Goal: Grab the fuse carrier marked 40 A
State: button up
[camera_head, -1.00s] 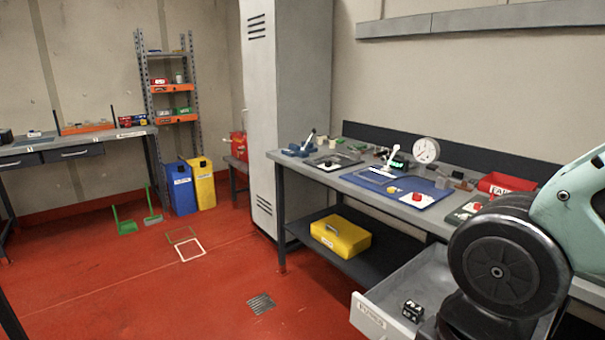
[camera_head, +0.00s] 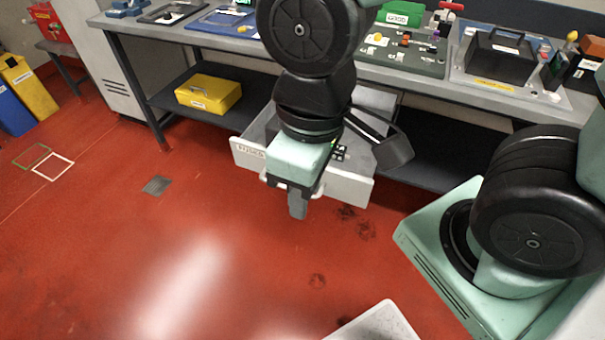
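A small black piece with white marks (camera_head: 339,153), possibly a fuse carrier, shows inside the open drawer (camera_head: 345,188) under the bench. My wrist covers part of it, and no rating can be read. I cannot identify a carrier marked 40 A. My gripper (camera_head: 297,205) hangs at the drawer front, with a grey finger pointing down. Its fingertips are not clear enough to tell whether it is open or shut. Nothing is visibly held.
The bench (camera_head: 175,32) carries several boards and a black-covered unit (camera_head: 500,55). A yellow case (camera_head: 208,92) lies on its lower shelf. Blue and yellow bins stand at the far left. Red floor (camera_head: 120,260) is clear in front. A pale flat-topped object (camera_head: 378,325) is at the bottom edge.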

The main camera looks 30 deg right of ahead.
aim_at(339, 154)
jog(key=i+l+u, duration=0.1)
jog(key=i+l, duration=0.15)
jog(key=i+l+u, duration=0.1)
jog(key=l, duration=0.4)
jog(key=i+l, duration=0.3)
jog(key=l, duration=0.15)
jog(key=i+j+u, duration=0.05)
